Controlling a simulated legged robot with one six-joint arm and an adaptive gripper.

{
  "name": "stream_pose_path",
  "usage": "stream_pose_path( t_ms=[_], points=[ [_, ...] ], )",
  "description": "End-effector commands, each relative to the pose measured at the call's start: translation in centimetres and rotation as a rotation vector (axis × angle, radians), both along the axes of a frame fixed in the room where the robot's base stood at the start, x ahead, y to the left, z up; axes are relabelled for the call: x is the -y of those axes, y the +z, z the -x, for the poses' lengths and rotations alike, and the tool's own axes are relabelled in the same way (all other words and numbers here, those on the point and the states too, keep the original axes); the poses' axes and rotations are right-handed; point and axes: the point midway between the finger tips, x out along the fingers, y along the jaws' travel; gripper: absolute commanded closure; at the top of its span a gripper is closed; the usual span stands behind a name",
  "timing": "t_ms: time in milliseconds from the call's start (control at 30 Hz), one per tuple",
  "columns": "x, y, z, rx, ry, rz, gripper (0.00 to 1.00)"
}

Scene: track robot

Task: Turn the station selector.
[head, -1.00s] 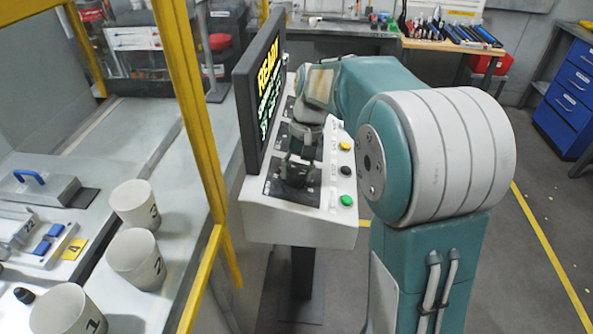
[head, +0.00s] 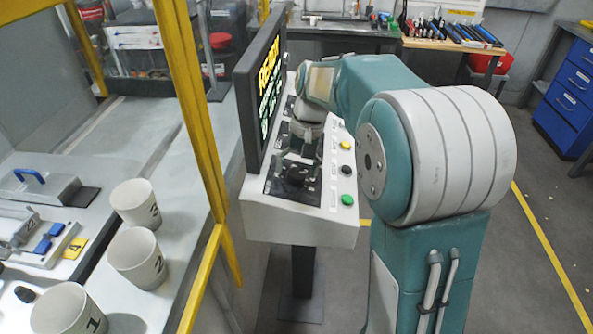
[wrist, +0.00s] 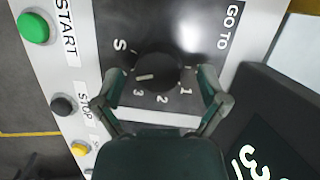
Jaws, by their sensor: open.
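The station selector is a round black knob (wrist: 158,72) with a white pointer line, on a black plate marked S, 1, 2, 3 and GO TO. In the wrist view its pointer points left, between S and 3. In the head view the knob (head: 293,177) is at the near end of the white console (head: 290,224). My gripper (wrist: 158,76) is open, its fingers on either side of the knob in the wrist view with gaps to it. In the head view my gripper (head: 303,150) is just behind and above the knob, partly hidden by my arm.
Green START (head: 347,199), black STOP (head: 347,172) and yellow (head: 347,146) buttons line the console's right edge. A screen (head: 262,95) reading READY stands along its left side. A yellow post (head: 200,110) and numbered white cups (head: 136,258) are further left.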

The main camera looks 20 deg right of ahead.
Motion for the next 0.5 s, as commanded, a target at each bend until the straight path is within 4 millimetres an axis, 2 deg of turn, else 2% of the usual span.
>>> stream_pose_path(
  t_ms=[167, 500],
  points=[
    [0.7, 2.6, -0.6, 0.005, 0.0, 0.001, 0.07],
    [2.3, 9.0, -1.8, 0.001, -0.001, 0.002, 0.07]
  ],
)
